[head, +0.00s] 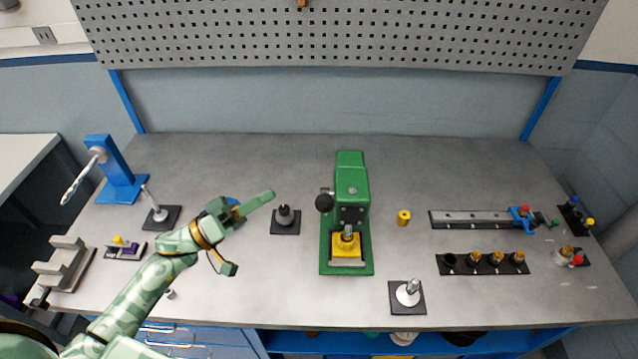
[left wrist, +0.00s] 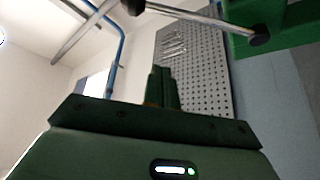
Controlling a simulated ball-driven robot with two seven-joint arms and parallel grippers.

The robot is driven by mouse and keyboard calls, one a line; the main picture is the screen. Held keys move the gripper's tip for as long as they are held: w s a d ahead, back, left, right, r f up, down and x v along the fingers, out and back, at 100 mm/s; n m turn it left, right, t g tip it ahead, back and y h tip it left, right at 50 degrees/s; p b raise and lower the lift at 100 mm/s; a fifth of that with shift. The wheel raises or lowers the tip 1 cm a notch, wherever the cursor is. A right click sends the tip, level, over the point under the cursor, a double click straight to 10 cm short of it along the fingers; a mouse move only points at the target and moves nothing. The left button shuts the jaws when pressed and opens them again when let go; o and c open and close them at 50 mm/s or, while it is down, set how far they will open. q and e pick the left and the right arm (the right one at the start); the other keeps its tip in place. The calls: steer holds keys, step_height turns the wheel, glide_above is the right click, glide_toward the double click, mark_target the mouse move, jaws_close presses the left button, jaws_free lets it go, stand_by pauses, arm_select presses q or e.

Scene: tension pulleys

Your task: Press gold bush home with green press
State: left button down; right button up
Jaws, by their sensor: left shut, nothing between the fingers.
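The green press (head: 352,190) stands at the middle of the bench with a black knob (head: 324,203) on its left side. A yellow piece (head: 347,246) sits on its base under the grey ram; whether a gold bush is seated there is too small to tell. My left gripper (head: 268,196) is shut and empty, left of the press and apart from it, above the bench. In the left wrist view its dark green fingers (left wrist: 164,88) are together, and a metal rod with a dark knob (left wrist: 259,36) shows beside a green press part (left wrist: 290,30). My right gripper is out of view.
A black-based grey post (head: 284,217) stands between my left gripper and the press. A yellow cylinder (head: 404,218) stands right of the press. A black rack (head: 452,265) holds gold-topped pieces. A rail (head: 470,220), a white-disc stand (head: 408,293) and a blue stand (head: 118,172) also stand here.

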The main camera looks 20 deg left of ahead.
mark_target(325, 199)
arm_select(q)
steer(key=s+r+p+x, duration=0.1)
steer(key=p+x, duration=0.2)
steer(key=x, duration=0.7)
steer(key=shift+g, duration=0.3)
steer(key=f, duration=0.1)
steer(key=s+d+f, duration=0.1)
steer(key=s+f, duration=0.1)
steer(key=shift+d+f, duration=0.15)
steer(key=shift+d, duration=0.2)
steer(key=shift+s+b, duration=0.1)
steer(key=shift+b, duration=0.2)
